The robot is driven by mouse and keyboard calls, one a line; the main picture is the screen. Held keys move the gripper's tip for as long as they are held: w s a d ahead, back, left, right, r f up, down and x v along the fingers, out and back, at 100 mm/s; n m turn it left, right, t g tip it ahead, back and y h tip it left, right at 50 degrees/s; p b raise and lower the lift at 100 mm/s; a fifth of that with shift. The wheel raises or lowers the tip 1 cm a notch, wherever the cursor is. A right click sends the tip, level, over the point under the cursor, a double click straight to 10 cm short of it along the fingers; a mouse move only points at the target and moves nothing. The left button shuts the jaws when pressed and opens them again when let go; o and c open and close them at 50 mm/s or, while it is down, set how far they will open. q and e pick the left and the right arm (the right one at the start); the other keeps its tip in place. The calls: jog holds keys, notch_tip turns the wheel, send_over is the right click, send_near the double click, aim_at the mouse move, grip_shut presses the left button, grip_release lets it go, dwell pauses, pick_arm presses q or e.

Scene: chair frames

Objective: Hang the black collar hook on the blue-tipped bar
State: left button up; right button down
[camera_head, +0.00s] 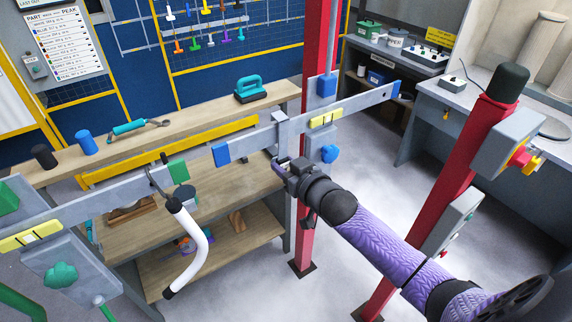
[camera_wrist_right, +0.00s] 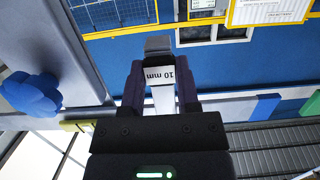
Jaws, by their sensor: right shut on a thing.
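The blue-tipped bar (camera_head: 362,101) is a flat grey bar across a red post, with a blue tip at each end. A bent white hook with a black collar (camera_head: 174,204) hangs by a thin dark loop near the green tip of another grey bar (camera_head: 104,196) at left. My right gripper (camera_head: 283,164) is at the blue-tipped bar, left of the post. It is shut on a grey piece (camera_wrist_right: 160,74) marked "10 mm" in the right wrist view, which stands upright against the bar in the head view. My left gripper is out of view.
A wooden bench (camera_head: 215,112) behind holds a teal tool (camera_head: 250,90), a screwdriver-like tool (camera_head: 138,126) and black and blue cylinders. A yellow rail (camera_head: 170,152) runs along its front. A second red post (camera_head: 460,190) stands at right, close to my right arm.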

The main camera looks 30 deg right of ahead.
jog(key=shift+f+b, duration=0.45)
jog(key=shift+f, duration=0.2)
jog(key=shift+c, duration=1.3)
grip_release()
jog(key=s+p, duration=0.1)
jog(key=s+r+p, duration=0.1)
jog(key=s+p, duration=0.2)
jog(key=s, duration=0.1)
jog(key=shift+d+r+p, duration=0.2)
jog(key=shift+r+p, duration=0.05)
jog(key=shift+p, duration=0.05)
jog(key=s, duration=0.3)
jog(key=shift+d, duration=0.1)
